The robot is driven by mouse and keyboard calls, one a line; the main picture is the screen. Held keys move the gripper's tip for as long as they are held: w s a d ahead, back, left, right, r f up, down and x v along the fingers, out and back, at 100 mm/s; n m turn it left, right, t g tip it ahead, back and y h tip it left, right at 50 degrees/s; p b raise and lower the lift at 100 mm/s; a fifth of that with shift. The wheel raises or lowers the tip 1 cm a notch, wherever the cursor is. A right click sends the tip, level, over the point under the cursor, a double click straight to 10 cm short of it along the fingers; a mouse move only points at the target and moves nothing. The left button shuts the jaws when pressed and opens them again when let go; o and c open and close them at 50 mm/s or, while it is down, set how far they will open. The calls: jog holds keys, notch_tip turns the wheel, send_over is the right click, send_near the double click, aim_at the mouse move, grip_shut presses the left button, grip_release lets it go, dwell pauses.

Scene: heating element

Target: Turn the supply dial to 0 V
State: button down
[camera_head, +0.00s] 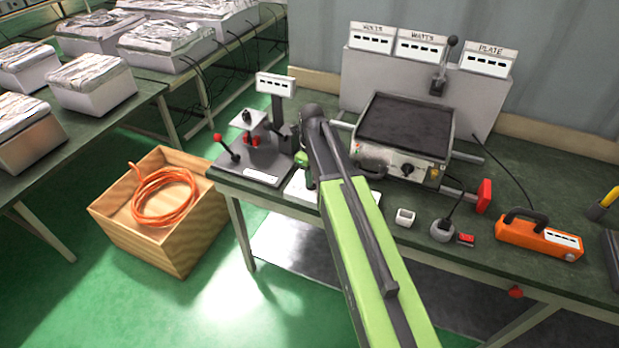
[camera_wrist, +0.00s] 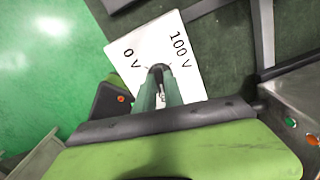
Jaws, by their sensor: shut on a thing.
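The supply's white plate (camera_wrist: 150,34) shows in the wrist view with "0 V" printed at left and "100 V" at upper right. My gripper (camera_wrist: 160,76) is over the middle of this plate, its two green fingers close together and shut on the dial. The fingers hide most of the dial, and I cannot tell exactly which way it points. In the head view the plate (camera_head: 298,190) lies near the bench's front edge, partly behind my green arm. My gripper (camera_head: 304,170) reaches down to it there.
A stand with a red-knobbed lever (camera_head: 226,150) is close on the left. The heating plate unit (camera_head: 400,135) stands behind on the right. A small white cup (camera_head: 404,217), a dark round control (camera_head: 442,230) and an orange case (camera_head: 538,236) are farther right.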

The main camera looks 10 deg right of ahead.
jog(key=n, duration=0.5)
jog(key=shift+d+n, duration=0.1)
jog(key=shift+n, duration=0.2)
jog(key=n, duration=0.5)
jog(key=shift+w, duration=0.1)
jog(key=n, duration=1.8)
jog(key=shift+n, duration=0.3)
jog(key=n, duration=1.1)
jog(key=shift+n, duration=0.4)
jog(key=n, duration=0.4)
jog(key=shift+n, duration=0.3)
